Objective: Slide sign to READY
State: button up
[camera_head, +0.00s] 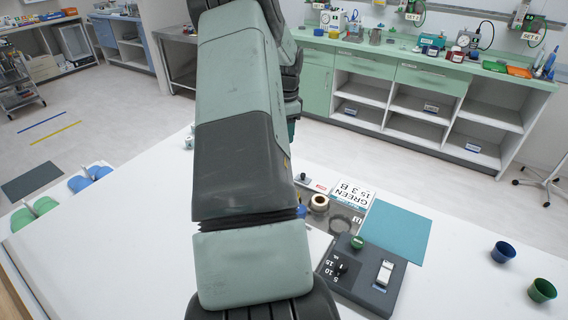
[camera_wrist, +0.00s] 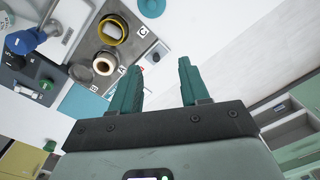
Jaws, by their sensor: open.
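My gripper (camera_wrist: 160,68) shows in the wrist view with its two teal fingers apart and nothing between them. In the head view my arm hides most of it. A small grey piece with a dark knob (camera_head: 303,179) lies on the table just right of my arm, beside a small red label (camera_head: 322,188); this may be the sliding sign. In the wrist view the knobbed piece (camera_wrist: 155,56) shows beyond and between the fingertips, with the red patch (camera_wrist: 141,69) near the left finger. The word READY is not legible, and I cannot tell the slider's position.
Blue (camera_head: 503,252) and green (camera_head: 542,290) cups stand at right. The table's left side is mostly clear.

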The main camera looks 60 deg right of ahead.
jog(key=m, duration=0.2)
send_over(303, 174)
notch_tip(303, 174, down, 6)
notch_tip(303, 174, down, 11)
jog(key=shift+d+r, duration=0.1)
grip_shut()
